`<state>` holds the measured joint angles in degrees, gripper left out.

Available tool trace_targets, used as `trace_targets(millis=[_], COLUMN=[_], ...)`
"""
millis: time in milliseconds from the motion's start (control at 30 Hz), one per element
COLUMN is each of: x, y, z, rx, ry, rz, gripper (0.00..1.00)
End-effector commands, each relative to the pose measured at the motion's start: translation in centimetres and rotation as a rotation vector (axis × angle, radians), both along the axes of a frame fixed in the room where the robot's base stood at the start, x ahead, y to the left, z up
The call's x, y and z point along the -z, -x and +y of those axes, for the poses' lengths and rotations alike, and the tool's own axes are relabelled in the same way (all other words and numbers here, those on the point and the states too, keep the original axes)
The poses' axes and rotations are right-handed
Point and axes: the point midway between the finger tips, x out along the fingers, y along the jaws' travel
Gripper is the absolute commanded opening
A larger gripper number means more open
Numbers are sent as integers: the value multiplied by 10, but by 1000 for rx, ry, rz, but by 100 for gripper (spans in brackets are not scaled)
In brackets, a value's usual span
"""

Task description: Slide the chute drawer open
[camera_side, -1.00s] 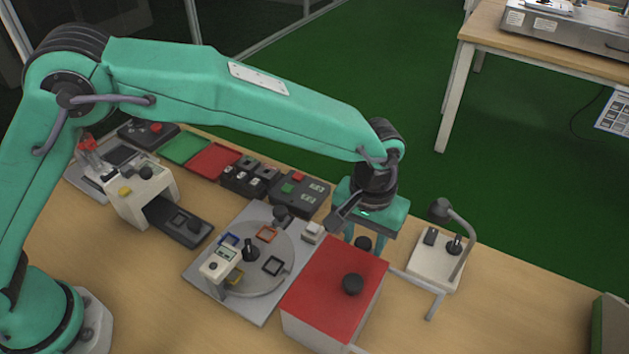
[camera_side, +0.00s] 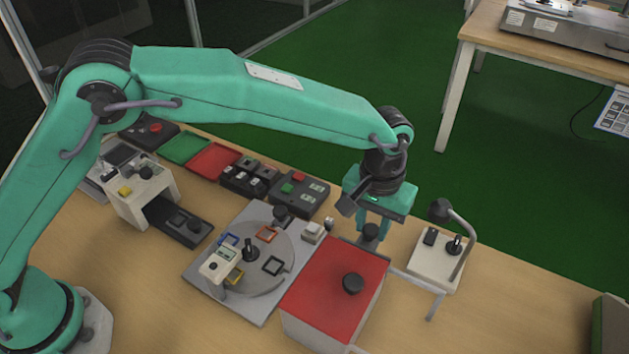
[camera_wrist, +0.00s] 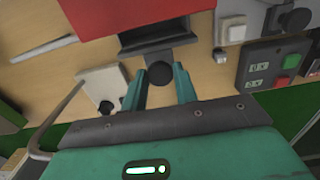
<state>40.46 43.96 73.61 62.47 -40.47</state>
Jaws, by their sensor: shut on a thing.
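The red-topped chute box (camera_side: 325,290) stands at the front of the bench; its red top also shows in the wrist view (camera_wrist: 100,18). A dark drawer (camera_wrist: 150,40) sticks out of the box's far side, partly pulled out. Its black knob (camera_wrist: 160,73) sits between my fingertips; it also shows in the side view (camera_side: 371,232). My gripper (camera_side: 372,228) points down behind the box and is shut on this knob. In the wrist view the two green fingers (camera_wrist: 160,82) flank the knob. How deep the drawer is inside the box is hidden.
A white lamp base with a bent arm (camera_side: 437,258) stands to the right of the box. A round dial plate (camera_side: 255,265) is close on the left. A button box (camera_side: 298,195) stands behind. Free bench lies at the right.

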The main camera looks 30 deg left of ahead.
Motion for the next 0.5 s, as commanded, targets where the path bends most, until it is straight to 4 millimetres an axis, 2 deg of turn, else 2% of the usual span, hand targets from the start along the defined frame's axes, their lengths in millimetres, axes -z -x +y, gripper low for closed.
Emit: trace_targets(millis=[500], x=[-1], y=[-34], z=[-1], rx=[-1], ry=[2], rz=[-3], gripper=[18])
